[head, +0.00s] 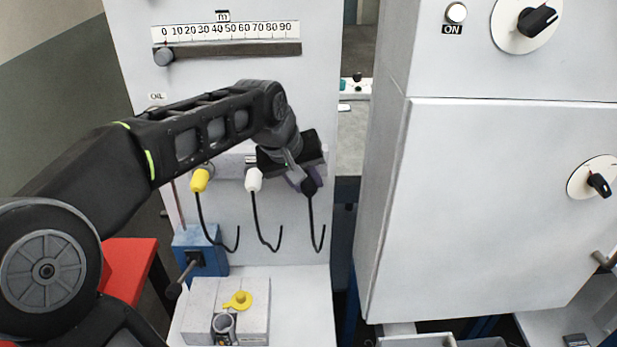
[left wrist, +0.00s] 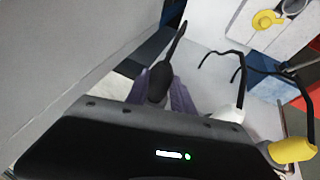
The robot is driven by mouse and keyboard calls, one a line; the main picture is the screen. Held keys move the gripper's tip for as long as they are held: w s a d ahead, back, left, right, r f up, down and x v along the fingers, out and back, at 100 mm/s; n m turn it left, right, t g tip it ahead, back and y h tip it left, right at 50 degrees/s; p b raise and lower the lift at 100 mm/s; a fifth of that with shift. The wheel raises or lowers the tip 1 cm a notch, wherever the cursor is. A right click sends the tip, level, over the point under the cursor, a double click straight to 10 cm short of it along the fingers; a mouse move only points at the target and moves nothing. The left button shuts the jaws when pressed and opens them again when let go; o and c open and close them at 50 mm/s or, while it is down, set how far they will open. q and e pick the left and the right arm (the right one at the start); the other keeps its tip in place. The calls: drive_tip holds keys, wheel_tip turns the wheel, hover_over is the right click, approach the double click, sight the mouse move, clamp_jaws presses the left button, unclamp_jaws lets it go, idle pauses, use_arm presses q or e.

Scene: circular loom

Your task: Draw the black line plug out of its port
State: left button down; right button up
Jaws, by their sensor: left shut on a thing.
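The black line plug (head: 311,186) is at the right end of a row of three plugs on the pale machine panel, with its black line hanging below it. My left gripper (head: 300,180) is at this plug, its purple fingers shut on it. In the left wrist view the black plug (left wrist: 159,82) shows between the purple fingers (left wrist: 165,98). The port behind it is hidden by my gripper, so I cannot tell how far the plug sits in it. My right gripper is in neither view.
A white plug (head: 254,180) and a yellow plug (head: 200,180) sit to the left, with hooked black lines. Below are a blue box (head: 200,252) and a grey block with a yellow knob (head: 238,300). A large white cabinet (head: 480,210) stands to the right, beyond a gap.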

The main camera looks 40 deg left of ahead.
use_arm(q)
drive_tip(key=shift+s+d+b, duration=0.4)
drive_tip(key=shift+s+d, duration=0.45)
drive_tip(key=shift+s, duration=0.25)
